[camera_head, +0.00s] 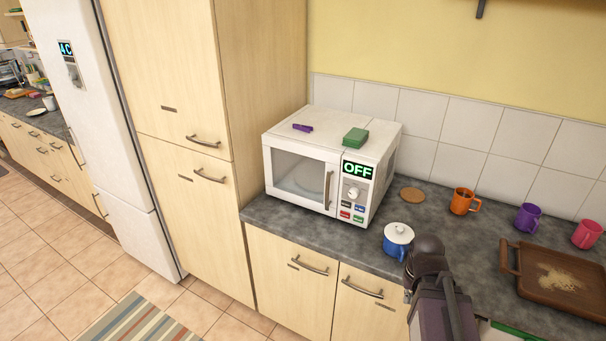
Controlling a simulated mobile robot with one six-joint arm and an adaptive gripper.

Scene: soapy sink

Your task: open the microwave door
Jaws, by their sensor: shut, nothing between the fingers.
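The white microwave (375,155) stands on the grey counter against the tall cabinet. Its door (300,177) faces forward with a dark glass window and looks closed flush with the body. A vertical metal handle (328,190) runs along the door's right edge. The panel right of it has a display (357,170) reading OFF, a round knob (353,194) and several coloured buttons. Part of my dark arm rises at the lower right, in front of the counter and right of the microwave, apart from the door. I cannot make out my gripper's fingers.
A purple item (303,128) and a green block (355,138) lie on the microwave. An orange mug (463,201) and brown tray (530,287) are further right.

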